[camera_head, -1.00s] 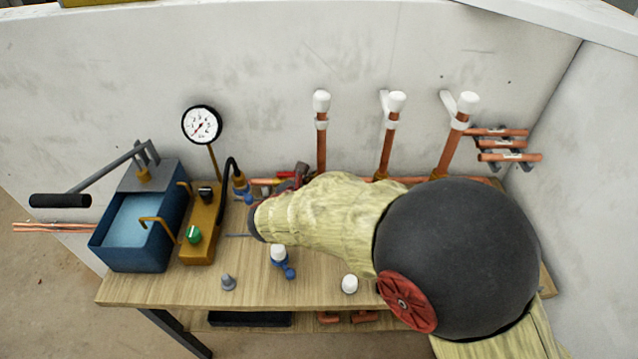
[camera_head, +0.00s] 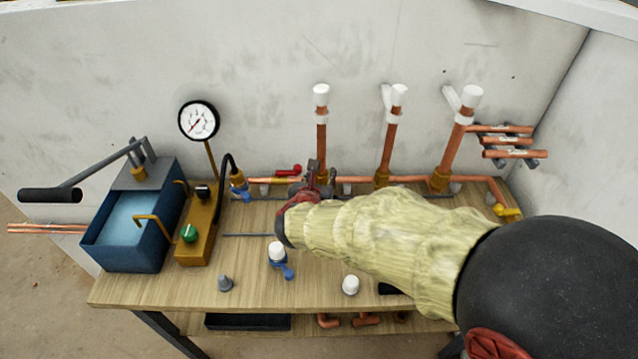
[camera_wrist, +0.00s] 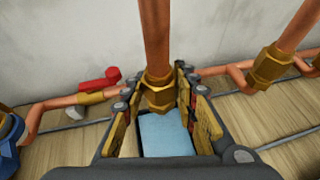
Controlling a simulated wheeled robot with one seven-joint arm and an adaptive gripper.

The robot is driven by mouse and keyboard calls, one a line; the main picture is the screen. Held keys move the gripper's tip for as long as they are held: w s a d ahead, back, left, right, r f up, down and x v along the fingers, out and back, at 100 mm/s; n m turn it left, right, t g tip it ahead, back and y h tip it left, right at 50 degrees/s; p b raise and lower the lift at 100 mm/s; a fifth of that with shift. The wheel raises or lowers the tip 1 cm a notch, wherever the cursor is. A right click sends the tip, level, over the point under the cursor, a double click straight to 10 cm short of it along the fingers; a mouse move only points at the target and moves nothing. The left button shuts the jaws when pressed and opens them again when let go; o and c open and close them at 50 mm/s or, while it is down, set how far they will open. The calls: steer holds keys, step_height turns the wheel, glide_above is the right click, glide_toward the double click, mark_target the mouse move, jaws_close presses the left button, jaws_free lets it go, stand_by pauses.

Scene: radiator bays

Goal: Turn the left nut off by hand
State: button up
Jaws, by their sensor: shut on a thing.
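The left nut is a brass hex nut (camera_wrist: 159,90) at the foot of the left upright copper pipe (camera_head: 321,145). In the wrist view it sits between the two fingers of my gripper (camera_wrist: 157,84), which is shut on it. The pipe (camera_wrist: 156,35) rises out of the nut there. In the head view my gripper (camera_head: 314,178) is at the foot of the left pipe and hides the nut. A pale blue patch (camera_wrist: 165,135) shows below the nut, between the fingers.
Two more upright pipes with brass nuts (camera_head: 381,176) (camera_head: 439,180) stand to the right. A red-handled valve (camera_head: 289,170) lies just left of my gripper. A blue pump tank (camera_head: 125,250) and a gauge (camera_head: 199,121) are at left.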

steer(key=shift+n+y+b, duration=0.5)
steer(key=shift+b, duration=0.1)
steer(key=shift+r+n+y, duration=0.1)
steer(key=shift+n+y, duration=0.4)
steer(key=shift+y, duration=0.1)
steer(key=shift+n+y, duration=0.5)
steer(key=o, duration=1.1)
steer(key=p+v, duration=0.4)
steer(key=v, duration=0.6)
steer(key=shift+f+p, duration=0.25)
steer(key=shift+p, duration=0.1)
steer(key=shift+s, duration=0.1)
